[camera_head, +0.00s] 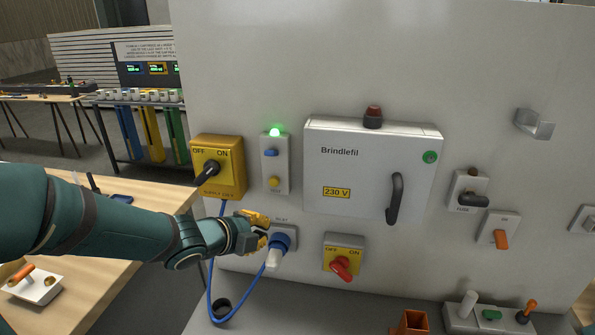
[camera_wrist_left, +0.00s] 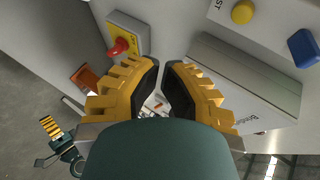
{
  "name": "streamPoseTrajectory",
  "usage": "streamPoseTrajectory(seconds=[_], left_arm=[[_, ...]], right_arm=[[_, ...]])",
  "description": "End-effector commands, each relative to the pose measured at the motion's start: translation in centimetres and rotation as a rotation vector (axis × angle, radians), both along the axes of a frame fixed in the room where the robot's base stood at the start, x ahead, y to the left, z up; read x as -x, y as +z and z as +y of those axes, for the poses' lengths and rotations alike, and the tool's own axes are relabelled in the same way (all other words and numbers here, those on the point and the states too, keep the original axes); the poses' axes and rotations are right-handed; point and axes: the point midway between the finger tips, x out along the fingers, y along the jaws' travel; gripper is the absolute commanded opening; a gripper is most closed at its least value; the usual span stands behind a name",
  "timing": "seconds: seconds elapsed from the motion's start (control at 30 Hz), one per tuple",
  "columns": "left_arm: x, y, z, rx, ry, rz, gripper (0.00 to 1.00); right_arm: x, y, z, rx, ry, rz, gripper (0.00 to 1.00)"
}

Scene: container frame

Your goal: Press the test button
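The test button is a yellow round button (camera_head: 274,182) low on a narrow grey panel (camera_head: 276,150), above a TEST label. A blue button (camera_head: 271,152) and a lit green lamp (camera_head: 275,132) are above it. The yellow button also shows at the top of the left wrist view (camera_wrist_left: 241,11), right of the fingers, with the blue button (camera_wrist_left: 303,47) beyond. My left gripper (camera_head: 264,231) is below the yellow button, apart from it, beside the blue inlet plug. Its fingertips (camera_wrist_left: 160,66) nearly meet, with nothing seen between them.
A blue plug (camera_head: 279,243) with a cable sits in the inlet. A yellow supply switch (camera_head: 219,165) is left of the panel and a Brindlefil cabinet (camera_head: 358,165) right. A yellow switch with red handle (camera_head: 343,262) is lower right. The wall before the panel is clear.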

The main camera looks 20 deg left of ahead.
Motion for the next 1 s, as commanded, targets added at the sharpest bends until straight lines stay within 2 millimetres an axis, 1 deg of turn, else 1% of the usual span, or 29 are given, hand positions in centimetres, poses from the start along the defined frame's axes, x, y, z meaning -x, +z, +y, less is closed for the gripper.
streamPoseTrajectory(seconds=[0.03, 0.13, 0.57, 0.67, 0.77, 1.0], left_arm=[[0.2, 1.0, 0.4, -0.033, -0.009, -0.018, 0.0], [0.4, 1.8, 0.7, -0.075, -0.027, -0.039, 0.0], [0.3, 1.9, 0.8, -0.086, -0.033, -0.043, 0.0], [-0.2, 1.8, 0.9, -0.085, -0.033, -0.042, 0.0], [-1.1, 1.8, 1.1, -0.085, -0.033, -0.041, 0.0], [-4.2, 1.9, 1.8, -0.085, -0.034, -0.041, 0.0]], right_arm=[[0.0, 0.3, 0.0, 0.0, 0.0, -0.001, 0.47], [-0.1, 0.4, 0.0, 0.0, -0.002, -0.002, 0.47], [-0.1, 0.4, 0.0, 0.0, -0.002, -0.002, 0.47], [0.0, 0.4, 0.0, 0.0, -0.001, -0.001, 0.47], [0.0, 0.5, 0.0, 0.0, -0.001, -0.001, 0.47], [0.0, 0.8, 0.0, -0.001, -0.002, -0.002, 0.47]])
